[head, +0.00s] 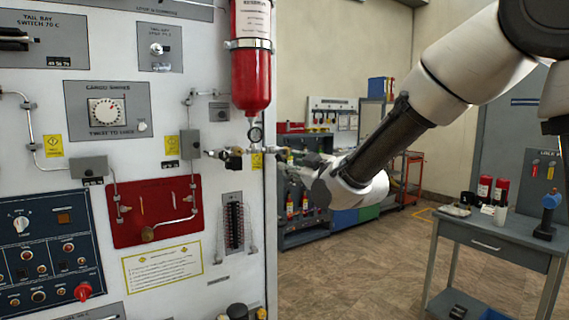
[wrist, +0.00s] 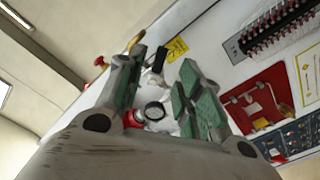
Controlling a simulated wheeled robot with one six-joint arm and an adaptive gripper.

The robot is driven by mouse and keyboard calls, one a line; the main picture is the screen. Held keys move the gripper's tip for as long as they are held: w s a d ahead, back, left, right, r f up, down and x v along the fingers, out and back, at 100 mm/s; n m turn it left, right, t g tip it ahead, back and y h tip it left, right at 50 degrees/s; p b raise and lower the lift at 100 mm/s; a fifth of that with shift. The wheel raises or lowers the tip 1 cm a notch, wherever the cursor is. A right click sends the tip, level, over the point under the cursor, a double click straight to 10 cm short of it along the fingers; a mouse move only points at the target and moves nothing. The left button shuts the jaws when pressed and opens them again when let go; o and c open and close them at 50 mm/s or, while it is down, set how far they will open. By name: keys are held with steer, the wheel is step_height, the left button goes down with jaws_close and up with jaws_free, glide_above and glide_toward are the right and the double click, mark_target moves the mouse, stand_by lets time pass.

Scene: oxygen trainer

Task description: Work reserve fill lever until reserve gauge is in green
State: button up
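The red reserve cylinder (head: 251,60) hangs upright at the panel's right edge. A small round gauge (head: 255,134) sits just below it. The gauge face also shows between my gripper's fingers in the wrist view (wrist: 155,110), too small to read its needle or any green zone. A dark fitting (head: 234,160) sits below and left of the gauge; a black handle-like part (wrist: 160,59) lies between the fingertips in the wrist view. I cannot tell for sure which part is the fill lever. My gripper (wrist: 161,57) has green-padded fingers spread apart, with no clear contact. It comes from the right in the head view (head: 284,156).
A red plate with a pipe (head: 160,208) and a blue switch panel (head: 45,250) are on the white panel to the left. A grey table (head: 490,238) with several items stands at right. Open floor (head: 350,270) lies between.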

mark_target(278, 157)
steer(key=x, duration=0.5)
steer(key=shift+w+a, duration=0.1)
steer(key=shift+c, duration=0.2)
jaws_close()
